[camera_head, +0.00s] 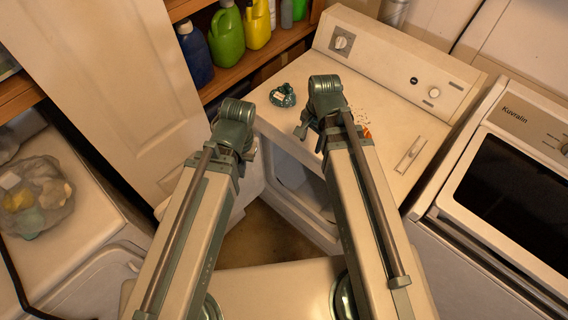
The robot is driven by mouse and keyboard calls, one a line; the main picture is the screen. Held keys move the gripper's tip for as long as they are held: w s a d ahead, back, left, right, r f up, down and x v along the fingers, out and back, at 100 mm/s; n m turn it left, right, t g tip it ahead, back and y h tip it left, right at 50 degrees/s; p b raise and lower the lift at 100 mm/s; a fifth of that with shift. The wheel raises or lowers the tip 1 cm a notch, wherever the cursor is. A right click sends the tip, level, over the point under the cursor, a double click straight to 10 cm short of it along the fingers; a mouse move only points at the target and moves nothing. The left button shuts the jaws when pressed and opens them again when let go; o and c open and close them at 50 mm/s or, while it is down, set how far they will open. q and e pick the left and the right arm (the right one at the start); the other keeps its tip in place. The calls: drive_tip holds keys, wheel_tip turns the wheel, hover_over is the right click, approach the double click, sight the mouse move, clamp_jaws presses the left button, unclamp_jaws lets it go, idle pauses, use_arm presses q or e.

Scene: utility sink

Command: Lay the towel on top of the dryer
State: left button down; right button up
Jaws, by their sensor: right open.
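The dryer (385,85) appears to be the white machine in the middle, with a knob panel at its back and its front door open. A small teal and white bundle (283,95) lies on its top at the left. A speckled item with an orange patch (366,131) shows there beside my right wrist, mostly hidden. I cannot tell whether either is the towel. My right gripper (303,130) is open, over the dryer's front part, largely hidden by its wrist. My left gripper (250,152) is left of the dryer's front edge; its fingers are mostly hidden.
Bottles stand on a wooden shelf (262,52) at the back left. A white door panel (105,75) is at the left. A clear bag (35,195) lies on a white surface at the far left.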

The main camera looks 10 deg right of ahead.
drive_tip(key=s+a+n+g+h, duration=0.1)
drive_tip(key=s+a+n, duration=0.6)
drive_tip(key=n, duration=0.7)
drive_tip(key=shift+s+a+h, duration=0.3)
drive_tip(key=shift+a+h, duration=0.2)
drive_tip(key=shift+a, duration=0.6)
wheel_tip(320, 180, down, 9)
drive_tip(key=b, duration=0.9)
